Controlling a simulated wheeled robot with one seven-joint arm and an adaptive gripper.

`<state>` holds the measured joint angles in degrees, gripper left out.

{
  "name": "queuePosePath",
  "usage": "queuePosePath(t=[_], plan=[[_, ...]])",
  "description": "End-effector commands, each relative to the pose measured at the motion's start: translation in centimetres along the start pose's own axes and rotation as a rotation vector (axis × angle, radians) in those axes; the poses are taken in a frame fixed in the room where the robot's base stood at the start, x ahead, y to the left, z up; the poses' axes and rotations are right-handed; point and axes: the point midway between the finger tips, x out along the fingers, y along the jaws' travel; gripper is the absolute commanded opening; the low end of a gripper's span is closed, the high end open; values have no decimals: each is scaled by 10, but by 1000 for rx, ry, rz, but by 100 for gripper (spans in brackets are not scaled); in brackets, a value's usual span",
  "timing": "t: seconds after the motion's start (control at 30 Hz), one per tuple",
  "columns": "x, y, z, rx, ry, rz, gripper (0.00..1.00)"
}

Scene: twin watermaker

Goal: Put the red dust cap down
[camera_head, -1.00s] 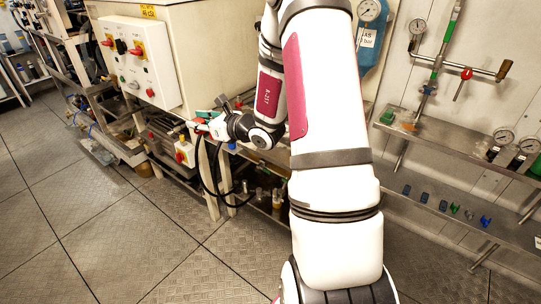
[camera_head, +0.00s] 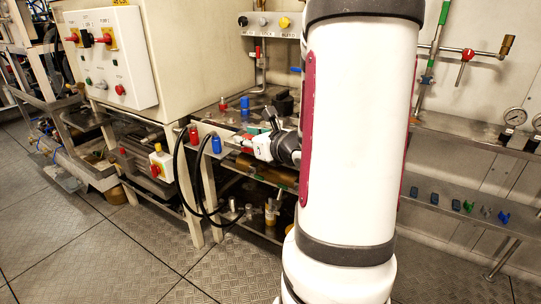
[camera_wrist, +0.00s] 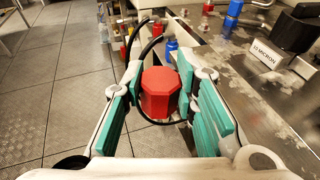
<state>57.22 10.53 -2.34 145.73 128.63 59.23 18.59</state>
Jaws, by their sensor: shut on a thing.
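The red dust cap (camera_wrist: 160,92) is a faceted red piece between the green finger pads of my gripper (camera_wrist: 163,98) in the wrist view. My gripper is shut on it and holds it beside the edge of the steel bench. In the head view my gripper (camera_head: 258,146) shows low at the bench front, right of the hanging black hoses, partly covered by my arm.
A red fitting (camera_head: 193,133) and a blue fitting (camera_head: 216,145) with black hoses sit at the bench's front edge. Another red cap (camera_head: 223,105) and blue parts (camera_head: 245,104) stand on the bench top (camera_wrist: 235,65). A "10 MICRON" label (camera_wrist: 266,53) stands at right.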

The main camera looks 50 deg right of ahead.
Motion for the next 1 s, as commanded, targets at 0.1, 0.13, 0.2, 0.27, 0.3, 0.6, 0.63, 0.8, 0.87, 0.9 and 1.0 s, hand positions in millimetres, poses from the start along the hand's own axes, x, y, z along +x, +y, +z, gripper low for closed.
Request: queuePosePath(t=[0.1,0.13,0.2,0.27,0.3,0.6,0.63,0.8,0.87,0.9,1.0], plan=[[-4,-5,-8,3,1,-21,9],[-4,-6,-8,4,2,-23,9],[-4,-9,-8,6,4,-26,9],[-2,-14,-7,9,6,-26,9],[0,-18,-6,9,6,-26,9],[34,-72,-7,5,3,-27,9],[38,-79,-7,5,3,-28,9],[58,-112,-6,5,3,-27,9],[64,-121,-5,5,3,-27,9],[67,-126,-4,4,2,-26,9],[72,-133,-4,5,3,-24,9]])
